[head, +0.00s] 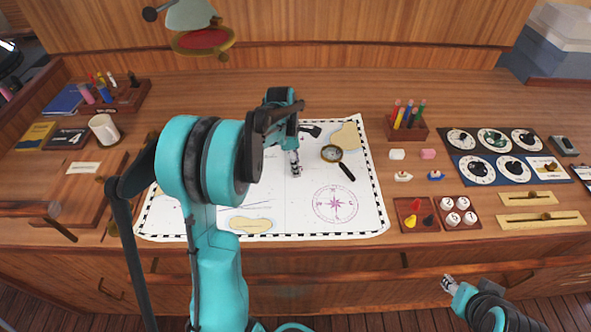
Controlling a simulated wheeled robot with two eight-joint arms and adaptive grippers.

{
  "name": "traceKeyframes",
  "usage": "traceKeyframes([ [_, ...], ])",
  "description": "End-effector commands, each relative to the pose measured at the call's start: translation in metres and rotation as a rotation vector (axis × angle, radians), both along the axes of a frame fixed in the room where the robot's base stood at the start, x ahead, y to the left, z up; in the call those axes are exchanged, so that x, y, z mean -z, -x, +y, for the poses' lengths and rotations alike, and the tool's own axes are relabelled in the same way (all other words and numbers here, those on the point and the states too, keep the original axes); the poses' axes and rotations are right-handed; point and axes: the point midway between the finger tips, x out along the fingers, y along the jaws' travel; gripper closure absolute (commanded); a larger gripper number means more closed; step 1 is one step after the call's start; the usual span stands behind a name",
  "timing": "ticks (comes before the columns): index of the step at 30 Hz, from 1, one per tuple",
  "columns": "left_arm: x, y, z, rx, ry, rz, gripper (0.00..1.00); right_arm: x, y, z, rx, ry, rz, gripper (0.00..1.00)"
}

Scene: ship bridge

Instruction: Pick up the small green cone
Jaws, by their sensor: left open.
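A small red-brown tray (402,204) on the right of the desk holds a red piece (417,205), a yellow piece (410,221) and a dark piece (428,220). The dark piece may be the green cone, but its colour is too dark to tell. My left gripper (296,172) is open over the white chart, pointing down, well to the left of this tray. Nothing shows between its fingers. My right gripper (447,283) is low at the front, in front of the desk edge and below the tray; its fingers are too small to read.
The chart (285,215) has a magnifying glass (337,162) on it. Right of the piece tray is a tray with white round pieces (463,203). Small boats and blocks lie behind, with a pen holder (407,128) and dial panel (498,160). My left arm hides part of the chart.

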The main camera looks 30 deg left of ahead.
Motion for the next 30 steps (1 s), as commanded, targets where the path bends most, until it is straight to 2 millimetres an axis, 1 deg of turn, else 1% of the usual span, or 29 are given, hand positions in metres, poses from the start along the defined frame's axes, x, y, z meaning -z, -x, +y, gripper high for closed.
traceKeyframes([
  [5, -0.001, 0.0, 0.0, 0.0, 0.0, 0.0, 0.56, -0.001, 0.0, 0.0, 0.0, 0.0, 0.0, 0.6],
  [6, -0.001, 0.0, 0.0, 0.0, 0.0, 0.0, 0.67, -0.001, 0.0, 0.0, 0.0, 0.0, 0.0, 0.6],
  [8, -0.001, 0.0, 0.0, 0.0, 0.0, 0.0, 0.83, -0.001, 0.0, 0.0, 0.0, 0.0, 0.0, 0.6],
  [9, -0.001, 0.0, 0.0, 0.0, 0.0, 0.0, 0.93, -0.001, 0.0, 0.0, 0.0, 0.0, 0.0, 0.6],
  [10, -0.001, 0.0, 0.0, 0.0, 0.0, 0.0, 1.0, -0.001, 0.0, 0.0, 0.0, 0.0, 0.0, 0.6],
  [19, -0.001, 0.0, 0.0, 0.0, 0.0, 0.0, 1.0, -0.001, 0.0, 0.0, 0.0, 0.0, 0.0, 0.6],
  [23, -0.005, 0.0, 0.0, 0.0, 0.0, 0.0, 1.0, -0.002, 0.0, 0.0, 0.0, 0.0, 0.0, 0.6],
  [26, -0.013, 0.0, 0.0, 0.0, 0.0, 0.0, 1.0, -0.006, 0.0, 0.0, 0.0, 0.0, 0.0, 0.6],
  [29, -0.028, 0.0, 0.0, 0.0, 0.0, 0.0, 1.0, -0.012, 0.0, 0.0, 0.0, 0.0, 0.0, 0.6],
  [30, -0.035, 0.0, 0.0, 0.0, 0.0, 0.0, 1.0, -0.015, 0.0, 0.0, 0.0, 0.0, 0.0, 0.6],
])
